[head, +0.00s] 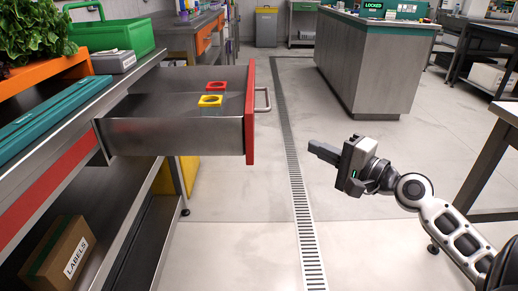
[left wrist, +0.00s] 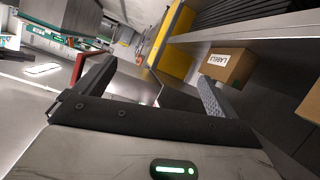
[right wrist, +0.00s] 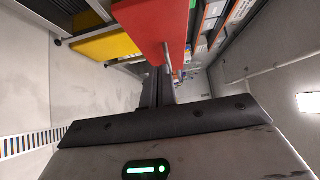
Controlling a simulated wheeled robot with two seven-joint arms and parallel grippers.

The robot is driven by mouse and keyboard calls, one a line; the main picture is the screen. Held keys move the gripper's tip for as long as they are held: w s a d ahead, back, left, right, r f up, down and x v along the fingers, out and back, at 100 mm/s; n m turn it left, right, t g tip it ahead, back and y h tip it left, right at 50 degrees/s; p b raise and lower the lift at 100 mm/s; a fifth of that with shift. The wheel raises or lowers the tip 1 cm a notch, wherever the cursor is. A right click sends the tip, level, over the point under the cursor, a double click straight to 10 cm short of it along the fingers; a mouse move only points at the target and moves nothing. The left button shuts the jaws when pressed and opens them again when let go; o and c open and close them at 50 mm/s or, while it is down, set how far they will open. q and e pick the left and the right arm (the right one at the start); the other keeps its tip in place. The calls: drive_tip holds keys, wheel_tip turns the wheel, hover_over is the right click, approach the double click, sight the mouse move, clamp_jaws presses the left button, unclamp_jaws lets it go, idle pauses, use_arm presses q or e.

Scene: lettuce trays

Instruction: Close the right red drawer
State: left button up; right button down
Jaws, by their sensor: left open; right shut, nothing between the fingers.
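The right red drawer stands pulled out from the steel bench, with its red front (head: 250,115) facing right and a metal handle (head: 264,99) on it. Its grey box holds a red piece (head: 216,86) and a yellow piece (head: 210,100), each with a round hole. My right gripper (head: 318,149) is shut and empty, to the right of the drawer front and apart from it. In the right wrist view the red front (right wrist: 155,25) lies beyond the shut fingers (right wrist: 157,78). My left gripper (left wrist: 156,72) is open and empty, seen only in the left wrist view.
A closed red drawer front (head: 48,195) lies along the bench at near left. A LABELS box (head: 62,255) sits on the lower shelf and shows in the left wrist view (left wrist: 228,67). A grey counter (head: 370,65) stands behind. The floor around the drain grate (head: 300,190) is clear.

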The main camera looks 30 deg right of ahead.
use_arm(q)
drive_tip(key=f+g+p, duration=0.1)
drive_tip(key=a+f+p, duration=0.1)
drive_tip(key=p, duration=0.1)
drive_tip(key=shift+s+f+g+y, duration=0.2)
drive_tip(key=shift+f+g+y, duration=0.05)
drive_tip(key=shift+g+y, duration=0.15)
use_arm(e)
drive_tip(key=a+x, duration=0.3)
drive_tip(key=x, duration=0.9)
use_arm(q)
drive_tip(key=shift+w+d+r, duration=0.1)
